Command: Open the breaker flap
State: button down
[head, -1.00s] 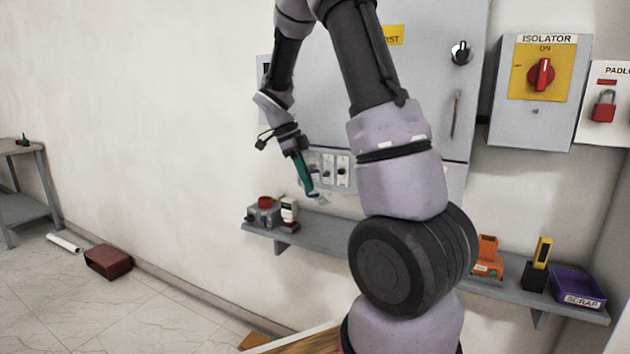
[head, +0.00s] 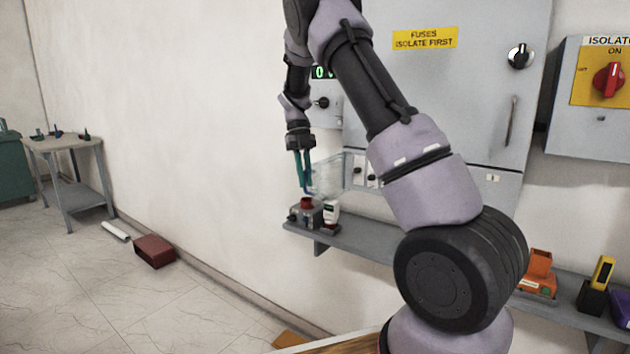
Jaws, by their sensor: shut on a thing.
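The breaker flap (head: 329,176) is a clear see-through panel. In the head view it stands out at an angle to the left of the breaker row (head: 365,172), which shows beside it. My gripper (head: 306,190) has teal fingers pointing down at the flap's left, outer edge. The fingers are close together and shut on the flap there. The exact contact is small and hard to see. My arm hides the right part of the breaker row.
Below the gripper, a shelf (head: 350,239) carries a grey box with a red top (head: 305,213) and a small white device (head: 331,215). The grey fuse cabinet (head: 470,90) is behind my arm, with an isolator (head: 607,85) to its right. The wall on the left is clear.

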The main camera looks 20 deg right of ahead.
jog(key=shift+w+a+m+y, duration=0.15)
jog(key=shift+w+a+m, duration=0.1)
jog(key=shift+w+m, duration=0.25)
jog(key=shift+w+a+m+y, duration=0.15)
jog(key=shift+w+a+m, duration=0.15)
jog(key=shift+w, duration=0.3)
jog(key=c, duration=0.9)
grip_release()
jog(key=shift+d, duration=0.1)
jog(key=v, duration=1)
jog(key=shift+w+r, duration=0.1)
jog(key=shift+r, duration=0.3)
